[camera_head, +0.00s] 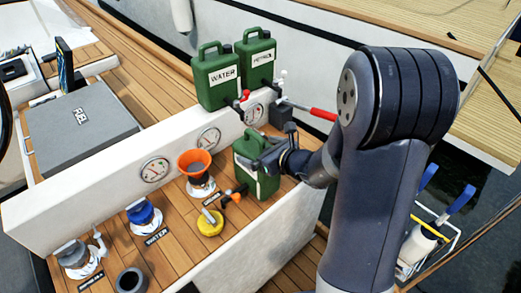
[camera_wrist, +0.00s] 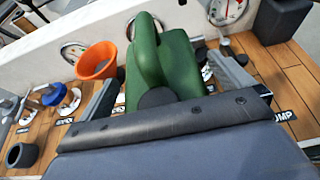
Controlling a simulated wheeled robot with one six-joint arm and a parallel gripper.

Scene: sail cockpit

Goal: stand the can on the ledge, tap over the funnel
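A green can (camera_head: 257,178) with a pale label stands at the right end of the wooden deck, below the raised white ledge (camera_head: 95,198). My gripper (camera_head: 268,160) is at the can's upper part and hides some of it. In the wrist view the can (camera_wrist: 178,62) lies between my two fingers (camera_wrist: 165,90), its handle and dark cap towards me. I cannot tell whether the fingers touch its sides. The orange funnel (camera_head: 194,163) stands left of the can on a white deck fitting.
Two green cans, WATER (camera_head: 217,78) and PETROL (camera_head: 257,58), stand on the ledge at the back. A red-handled tool (camera_head: 322,114) sticks out right of them. A yellow round thing (camera_head: 210,223), a blue-topped fitting (camera_head: 142,214) and a dark cup (camera_head: 131,281) are on the deck.

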